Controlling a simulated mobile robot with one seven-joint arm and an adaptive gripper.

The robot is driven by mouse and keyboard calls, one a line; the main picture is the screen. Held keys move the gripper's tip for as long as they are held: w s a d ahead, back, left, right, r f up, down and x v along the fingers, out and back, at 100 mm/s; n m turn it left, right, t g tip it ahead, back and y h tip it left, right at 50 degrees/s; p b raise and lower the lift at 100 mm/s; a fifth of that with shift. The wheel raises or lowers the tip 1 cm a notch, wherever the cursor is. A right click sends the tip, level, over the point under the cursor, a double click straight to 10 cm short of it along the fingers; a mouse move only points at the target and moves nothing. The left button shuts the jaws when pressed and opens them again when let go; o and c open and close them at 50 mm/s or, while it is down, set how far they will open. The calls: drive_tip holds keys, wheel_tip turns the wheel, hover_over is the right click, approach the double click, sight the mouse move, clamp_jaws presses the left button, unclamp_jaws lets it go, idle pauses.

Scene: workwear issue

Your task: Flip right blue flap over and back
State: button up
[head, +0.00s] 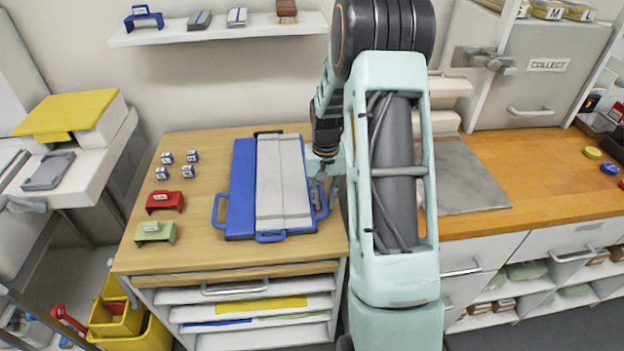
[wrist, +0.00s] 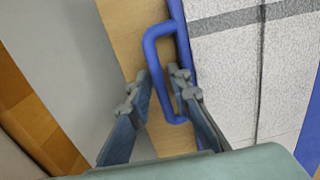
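A blue folding board (head: 241,185) lies flat on the wooden cabinet top, with a light grey cloth (head: 283,180) spread over its middle and right. Blue loop handles stick out at its left, front and right. The right flap's handle (head: 320,204) is beside my gripper (head: 328,192); it also shows in the wrist view (wrist: 155,60). There my gripper (wrist: 163,88) is open, with one fingertip on each side of the handle's bar. Contact cannot be told. The cloth hides most of the right flap, which appears flat.
Small blue-and-white blocks, a red holder (head: 165,201) and a green holder (head: 155,232) stand left of the board. A grey mat (head: 470,190) lies on the right counter, beyond my arm. A wall shelf (head: 220,29) is behind.

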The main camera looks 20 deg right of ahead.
clamp_jaws()
